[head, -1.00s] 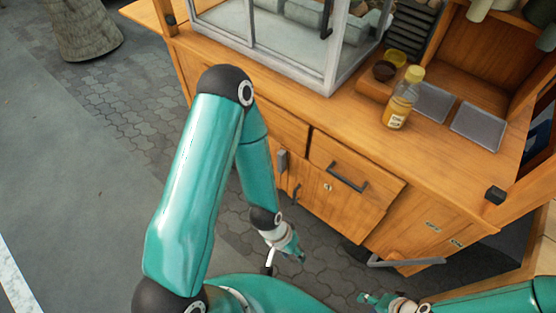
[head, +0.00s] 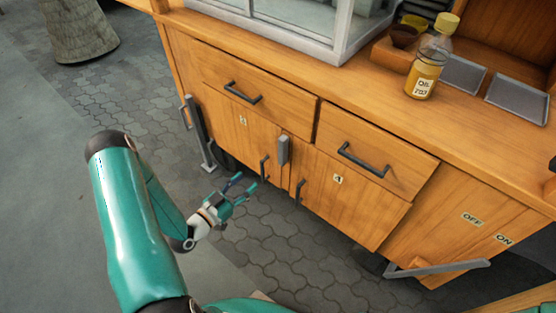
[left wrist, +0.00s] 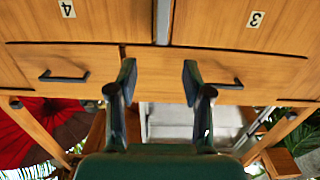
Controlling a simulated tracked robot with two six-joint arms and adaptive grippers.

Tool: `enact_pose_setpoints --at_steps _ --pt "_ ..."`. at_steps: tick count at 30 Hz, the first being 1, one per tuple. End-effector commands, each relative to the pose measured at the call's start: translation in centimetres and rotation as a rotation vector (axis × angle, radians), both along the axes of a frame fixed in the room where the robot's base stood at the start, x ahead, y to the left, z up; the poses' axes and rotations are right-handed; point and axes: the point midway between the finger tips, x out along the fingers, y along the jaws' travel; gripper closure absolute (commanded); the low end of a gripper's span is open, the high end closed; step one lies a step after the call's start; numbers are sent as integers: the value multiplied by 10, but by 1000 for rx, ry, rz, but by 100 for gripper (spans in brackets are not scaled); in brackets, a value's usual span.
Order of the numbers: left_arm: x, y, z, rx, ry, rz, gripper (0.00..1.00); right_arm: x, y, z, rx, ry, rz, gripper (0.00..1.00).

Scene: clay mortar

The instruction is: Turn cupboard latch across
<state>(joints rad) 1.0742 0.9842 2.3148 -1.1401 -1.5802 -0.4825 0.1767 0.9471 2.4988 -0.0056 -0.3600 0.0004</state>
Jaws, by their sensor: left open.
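The cupboard latch (head: 283,150) is a small grey upright bar at the seam between two wooden cupboard doors, the left door (head: 225,125) and the right door (head: 345,205). It also shows at the top middle of the left wrist view (left wrist: 162,20), which sees the cart upside down. My left gripper (head: 245,183) is open and empty, in front of the left door, lower and left of the latch, apart from it. In the left wrist view its two fingertips (left wrist: 159,78) stand apart, with the latch in line between them. My right gripper is out of view.
Each door has a dark handle near the seam; drawers with bar handles (head: 243,93) sit above. A yellow-capped bottle (head: 424,75) and grey trays (head: 517,97) stand on the counter. A grey bar (head: 437,269) juts out low right. Paving before the doors is clear.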

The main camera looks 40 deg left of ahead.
Motion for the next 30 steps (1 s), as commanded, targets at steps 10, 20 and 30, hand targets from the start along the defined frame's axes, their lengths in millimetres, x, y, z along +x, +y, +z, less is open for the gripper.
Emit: enact_pose_setpoints --at_steps 10,20,30 --pt "36 1 4 11 -35 2 50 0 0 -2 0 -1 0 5" --pt "108 -5 4 11 -34 3 50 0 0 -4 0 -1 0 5" --pt "157 -8 3 9 -31 6 50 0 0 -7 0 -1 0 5"
